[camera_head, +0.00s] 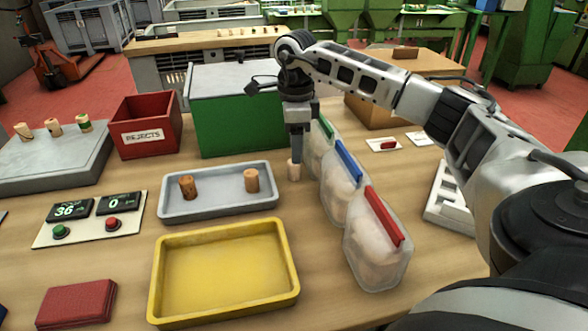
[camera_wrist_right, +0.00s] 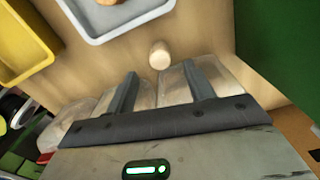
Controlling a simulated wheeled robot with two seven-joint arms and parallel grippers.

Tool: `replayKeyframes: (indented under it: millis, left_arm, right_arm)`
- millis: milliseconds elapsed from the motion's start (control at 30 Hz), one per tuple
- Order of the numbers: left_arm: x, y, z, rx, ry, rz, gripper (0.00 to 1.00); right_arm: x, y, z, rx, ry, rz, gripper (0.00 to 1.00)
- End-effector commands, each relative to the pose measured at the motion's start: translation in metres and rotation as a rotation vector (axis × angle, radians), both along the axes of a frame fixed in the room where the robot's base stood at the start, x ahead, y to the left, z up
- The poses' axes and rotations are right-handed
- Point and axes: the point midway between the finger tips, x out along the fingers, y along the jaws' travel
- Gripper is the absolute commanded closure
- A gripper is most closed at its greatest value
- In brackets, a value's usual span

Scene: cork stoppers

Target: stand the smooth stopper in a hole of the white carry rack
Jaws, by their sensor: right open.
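A pale, smooth-looking stopper (camera_head: 294,170) stands upright on the table just right of the grey tray (camera_head: 171,213). It also shows in the right wrist view (camera_wrist_right: 159,56), ahead of the fingertips and apart from them. My right gripper (camera_head: 297,152) points down right above this stopper in the head view. In the right wrist view its two fingers (camera_wrist_right: 163,82) are spread with nothing between them. A darker, rougher stopper (camera_head: 187,187) and a light brown one (camera_head: 251,181) stand in the grey tray. The white carry rack (camera_head: 449,205) is at the right, partly hidden by my right arm.
Clear bags with green, blue and red clips (camera_head: 384,215) stand close right of the stopper. A yellow tray (camera_head: 160,290) lies in front, empty. A green-sided box (camera_head: 222,125) and a red rejects bin (camera_head: 148,125) stand behind. Several stoppers stand on a grey block (camera_head: 50,160).

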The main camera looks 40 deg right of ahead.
Motion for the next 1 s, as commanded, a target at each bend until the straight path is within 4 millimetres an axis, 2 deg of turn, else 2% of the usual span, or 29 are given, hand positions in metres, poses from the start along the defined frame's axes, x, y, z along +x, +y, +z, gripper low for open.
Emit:
replayKeyframes:
  millis: [267, 400, 667, 700, 867, 1000]
  left_arm:
    - [0.001, 0.001, 0.007, 0.008, -0.003, -0.001, 0.64]
    - [0.001, 0.001, 0.004, 0.012, 0.003, -0.002, 0.64]
    - [0.001, 0.001, 0.003, 0.014, 0.003, -0.002, 0.64]
    - [0.001, 0.001, 0.003, 0.014, 0.003, -0.002, 0.64]
    - [0.001, 0.001, 0.003, 0.014, 0.001, -0.002, 0.64]
    - [0.001, 0.001, 0.003, 0.014, 0.001, -0.002, 0.64]
  right_arm:
    - [0.001, 0.003, -0.033, -0.001, 0.006, -0.001, 0.47]
    - [0.002, 0.003, -0.049, 0.0, 0.003, -0.001, 0.47]
    - [0.002, 0.003, -0.053, -0.001, 0.001, 0.0, 0.47]
    - [0.002, 0.003, -0.053, -0.001, 0.001, 0.0, 0.49]
    - [0.002, 0.003, -0.053, -0.001, 0.001, 0.0, 0.94]
    - [0.002, 0.003, -0.053, -0.001, 0.001, 0.0, 0.98]
